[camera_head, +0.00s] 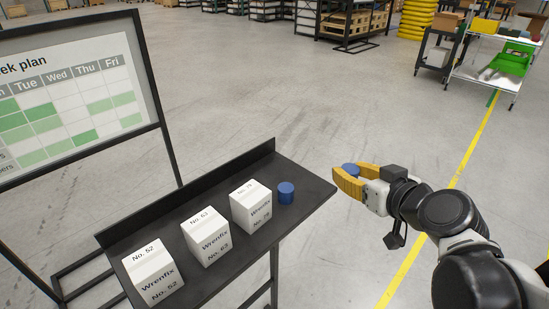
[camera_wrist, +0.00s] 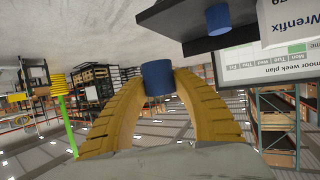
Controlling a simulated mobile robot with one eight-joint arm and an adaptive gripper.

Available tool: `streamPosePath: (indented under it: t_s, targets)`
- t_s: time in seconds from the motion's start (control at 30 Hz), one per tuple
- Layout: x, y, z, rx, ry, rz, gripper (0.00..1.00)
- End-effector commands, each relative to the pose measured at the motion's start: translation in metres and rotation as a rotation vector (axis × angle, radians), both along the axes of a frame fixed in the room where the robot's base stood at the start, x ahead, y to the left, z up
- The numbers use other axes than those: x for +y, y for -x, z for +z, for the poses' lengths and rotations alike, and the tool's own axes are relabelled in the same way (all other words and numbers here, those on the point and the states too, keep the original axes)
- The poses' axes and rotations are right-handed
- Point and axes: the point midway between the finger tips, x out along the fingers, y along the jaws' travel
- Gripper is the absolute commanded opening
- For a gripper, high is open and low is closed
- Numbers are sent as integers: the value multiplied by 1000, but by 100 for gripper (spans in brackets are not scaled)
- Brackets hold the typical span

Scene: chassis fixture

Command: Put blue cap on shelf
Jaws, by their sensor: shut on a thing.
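A blue cap (camera_head: 350,169) is between the yellow fingers of my gripper (camera_head: 349,181), which is shut on it. In the wrist view the held cap (camera_wrist: 158,77) shows as a short blue cylinder at the fingertips (camera_wrist: 159,84). The gripper is just off the right end of the dark shelf (camera_head: 308,187), apart from it. A second blue cap (camera_head: 286,193) stands on the shelf near its right end, beside a white box. It also shows in the wrist view (camera_wrist: 218,19).
Bare shelf lies right of the standing cap.

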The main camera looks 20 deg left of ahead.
Motion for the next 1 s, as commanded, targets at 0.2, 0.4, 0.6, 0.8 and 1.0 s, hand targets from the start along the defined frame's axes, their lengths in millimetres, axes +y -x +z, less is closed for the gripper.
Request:
streamPosePath:
  t_s: [0.2, 0.4, 0.6, 0.8, 1.0]
  targets:
    - [21, 15, 27, 0, 1, 69, 21]
    - [49, -13, 1, -1, 1, 72, 21]
    - [81, -47, -26, -1, 2, 71, 21]
    - [98, -64, -40, -1, 1, 69, 21]
    - [99, -66, -64, 0, 1, 67, 21]
